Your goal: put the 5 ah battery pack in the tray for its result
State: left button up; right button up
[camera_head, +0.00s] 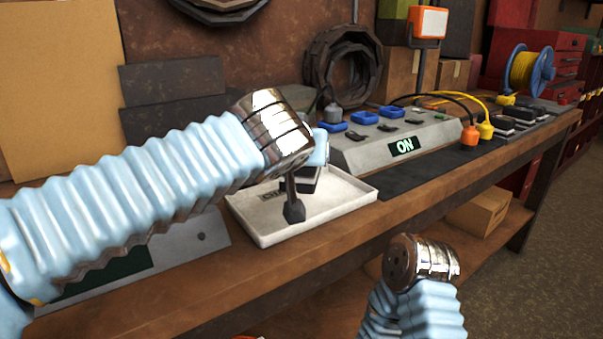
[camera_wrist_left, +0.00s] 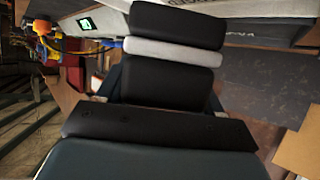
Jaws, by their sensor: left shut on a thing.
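My left gripper (camera_head: 294,207) reaches in from the left, over the white tray (camera_head: 330,214) on the bench. The tray's label is partly covered, and the pack's rating cannot be read. My right arm shows at the bottom right, but its gripper does not.
A grey charger unit (camera_head: 375,150) with a lit ON display stands right behind the tray. Orange and yellow plugs (camera_head: 486,129) and several dark packs (camera_head: 520,114) are further right. A dark mat (camera_head: 410,178) lies bare in front of the unit.

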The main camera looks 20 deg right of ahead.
pick_arm(q)
jog(key=f, duration=0.1)
jog(key=w+f, duration=0.1)
jog(key=f, duration=0.1)
jog(key=w+f, duration=0.1)
jog(key=f, duration=0.1)
jog(key=shift+d, duration=0.2)
jog(key=shift+f, duration=0.15)
jog(key=shift+f, duration=0.15)
jog(key=o, duration=1.6)
jog(key=shift+s, duration=0.1)
jog(key=shift+c, duration=0.2)
